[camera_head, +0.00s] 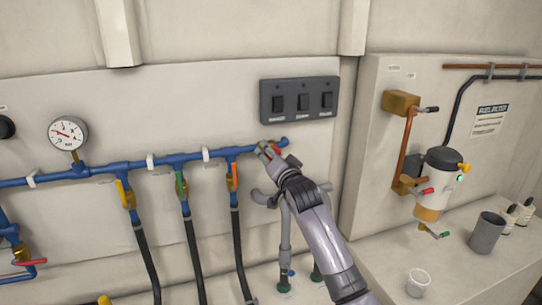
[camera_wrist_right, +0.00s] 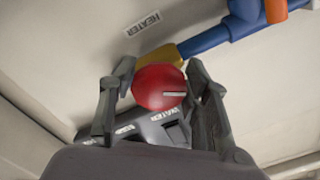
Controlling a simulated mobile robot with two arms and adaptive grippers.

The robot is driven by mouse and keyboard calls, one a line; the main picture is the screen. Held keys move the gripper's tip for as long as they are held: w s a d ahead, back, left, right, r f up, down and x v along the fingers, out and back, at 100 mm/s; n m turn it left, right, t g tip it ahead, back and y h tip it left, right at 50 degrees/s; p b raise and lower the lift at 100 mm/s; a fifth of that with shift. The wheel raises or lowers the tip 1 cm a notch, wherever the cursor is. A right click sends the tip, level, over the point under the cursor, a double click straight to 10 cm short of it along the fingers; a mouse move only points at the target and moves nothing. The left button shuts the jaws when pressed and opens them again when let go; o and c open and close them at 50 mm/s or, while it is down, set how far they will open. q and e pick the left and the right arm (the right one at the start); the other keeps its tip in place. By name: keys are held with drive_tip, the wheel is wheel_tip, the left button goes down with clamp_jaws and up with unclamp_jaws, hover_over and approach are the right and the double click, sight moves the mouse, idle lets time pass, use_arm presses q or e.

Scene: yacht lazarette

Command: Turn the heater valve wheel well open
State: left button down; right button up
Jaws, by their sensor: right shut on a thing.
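The heater valve wheel (camera_wrist_right: 158,88) is a round red knob with a pale mark on its face, on a brass valve body (camera_wrist_right: 160,58) at the end of the blue pipe. My right gripper (camera_wrist_right: 160,78) is shut on the wheel, one finger on each side of it. In the head view my right gripper (camera_head: 269,154) reaches up to the right end of the blue pipe, and its fingers hide most of the wheel. A label reading HEATER (camera_wrist_right: 143,22) is on the wall beside the valve. My left gripper is not in view.
A dark switch panel (camera_head: 300,98) is just above the valve. The blue manifold pipe (camera_head: 110,168) runs left with several lever valves and black hoses. A fuel filter (camera_head: 440,170), a grey cup (camera_head: 487,233) and a white cup (camera_head: 419,282) are at the right.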

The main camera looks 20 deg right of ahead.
drive_tip(key=shift+n, duration=0.3)
